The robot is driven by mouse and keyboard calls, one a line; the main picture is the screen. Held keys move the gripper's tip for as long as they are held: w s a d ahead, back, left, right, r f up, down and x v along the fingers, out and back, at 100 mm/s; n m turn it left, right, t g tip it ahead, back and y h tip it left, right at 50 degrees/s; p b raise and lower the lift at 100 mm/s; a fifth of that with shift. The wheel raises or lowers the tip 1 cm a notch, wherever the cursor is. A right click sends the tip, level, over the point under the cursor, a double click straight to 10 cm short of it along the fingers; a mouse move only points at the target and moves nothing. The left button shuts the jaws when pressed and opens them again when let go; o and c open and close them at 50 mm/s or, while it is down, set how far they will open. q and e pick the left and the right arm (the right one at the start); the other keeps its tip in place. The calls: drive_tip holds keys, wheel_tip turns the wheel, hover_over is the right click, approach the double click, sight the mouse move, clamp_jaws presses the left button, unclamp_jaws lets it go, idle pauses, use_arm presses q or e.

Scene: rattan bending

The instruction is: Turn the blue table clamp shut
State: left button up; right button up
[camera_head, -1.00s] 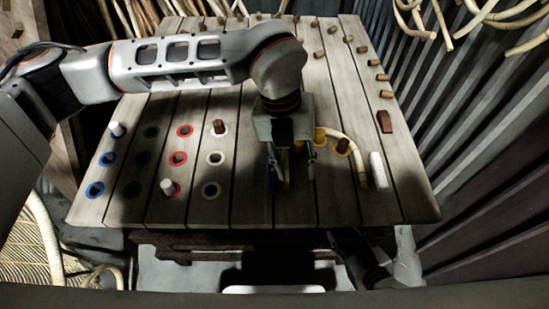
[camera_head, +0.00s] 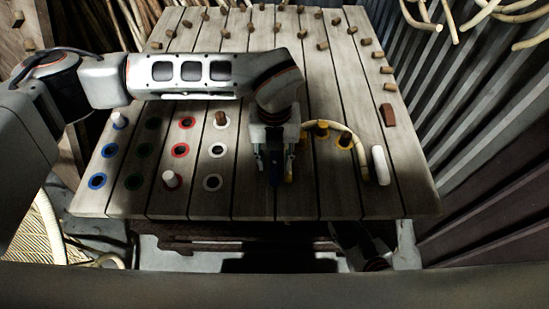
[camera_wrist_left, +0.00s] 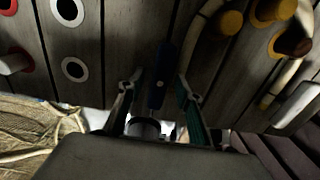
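The blue table clamp (camera_head: 275,172) is at the table's front edge, its blue handle pointing up the board. It also shows in the left wrist view (camera_wrist_left: 162,75). My left gripper (camera_head: 274,168) is over it with the two fingers apart, one on each side of the handle. In the left wrist view, gaps show between the handle and both fingers (camera_wrist_left: 158,98). My right gripper (camera_head: 343,234) is dark and low beyond the table's front edge; its fingers are too shadowed to make out.
The wooden table (camera_head: 240,203) has coloured ring holes at left and several wooden pegs. A curved rattan piece (camera_head: 345,132) lies around yellow-ringed pegs right of my left gripper. A corrugated wall (camera_head: 470,130) borders the right side.

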use_arm(q)
clamp_jaws()
